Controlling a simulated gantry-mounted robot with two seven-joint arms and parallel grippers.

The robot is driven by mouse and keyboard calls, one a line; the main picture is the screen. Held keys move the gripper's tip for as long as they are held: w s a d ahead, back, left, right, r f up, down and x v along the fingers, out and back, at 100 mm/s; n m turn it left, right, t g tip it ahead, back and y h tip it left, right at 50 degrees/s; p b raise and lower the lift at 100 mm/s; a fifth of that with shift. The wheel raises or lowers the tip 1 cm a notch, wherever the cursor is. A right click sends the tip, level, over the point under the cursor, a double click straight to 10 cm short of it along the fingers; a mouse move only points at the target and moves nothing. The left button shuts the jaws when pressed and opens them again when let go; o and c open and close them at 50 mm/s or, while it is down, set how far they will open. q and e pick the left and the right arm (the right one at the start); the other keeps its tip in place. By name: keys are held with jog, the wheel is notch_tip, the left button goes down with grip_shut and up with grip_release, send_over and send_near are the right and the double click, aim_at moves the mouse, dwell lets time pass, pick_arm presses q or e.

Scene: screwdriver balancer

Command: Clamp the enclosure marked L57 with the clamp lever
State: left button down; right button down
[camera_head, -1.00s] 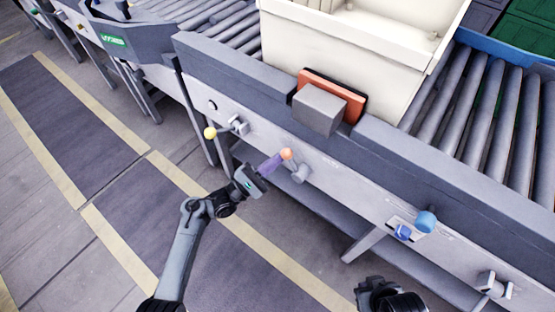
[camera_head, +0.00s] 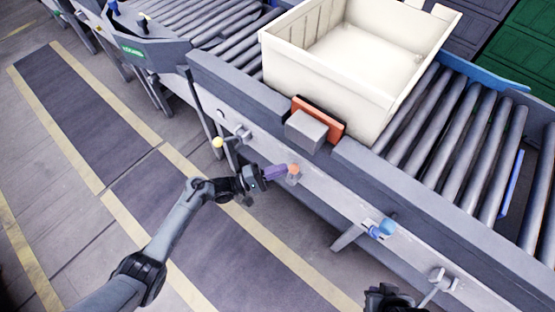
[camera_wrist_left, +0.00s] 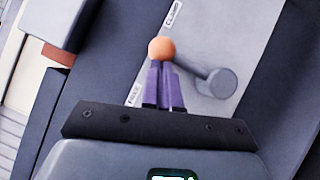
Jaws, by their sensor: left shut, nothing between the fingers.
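The clamp lever has an orange ball knob (camera_head: 293,170) on the conveyor's front rail. The wrist view shows the knob (camera_wrist_left: 161,48) on a short grey arm running to a round grey pivot (camera_wrist_left: 222,82). My left gripper (camera_head: 282,171) is shut and empty. Its purple fingertips (camera_wrist_left: 162,66) meet the near edge of the knob; whether they touch it I cannot tell. A cream open bin (camera_head: 300,70) stands on the rollers; no L57 mark is readable. An orange-red pad (camera_head: 328,112) and grey block (camera_head: 305,130) stand against it. My right gripper (camera_head: 385,298) is cut off at the bottom.
A label reading FREE (camera_wrist_left: 134,92) lies beside the lever; another label (camera_wrist_left: 172,13) lies further up. A yellow-knobbed lever (camera_head: 218,142) is left on the rail, and a blue knob (camera_head: 386,227) right. The floor walkway (camera_head: 200,235) in front is clear.

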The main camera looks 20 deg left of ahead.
aim_at(290, 177)
pick_arm(q)
jog(key=m+p, duration=0.1)
jog(key=d+r+m+y+p, duration=0.1)
jog(key=p, duration=0.1)
jog(key=s+d+m+g+p, duration=0.1)
jog(key=p, duration=0.1)
jog(key=shift+d+r+y, duration=0.15)
jog(key=shift+r+y, duration=0.1)
jog(key=shift+y, duration=0.05)
jog(key=shift+s+d+f+m+g+y+p, duration=0.15)
jog(key=shift+s+d+f+m+y+p, duration=0.1)
jog(key=shift+d+m+p, duration=0.35)
jog(key=shift+s+d+f+m+g+y+p, duration=0.15)
jog(key=shift+d+m+y+p, duration=0.15)
jog(key=shift+p, duration=0.45)
jog(key=shift+d, duration=0.1)
jog(key=w+a+r+p+v, duration=0.1)
jog(key=w+p+v, duration=0.1)
jog(key=v, duration=1.1)
jog(key=shift+w+a+p, duration=0.25)
jog(key=shift+w+p, duration=0.05)
jog(key=shift+p, duration=0.25)
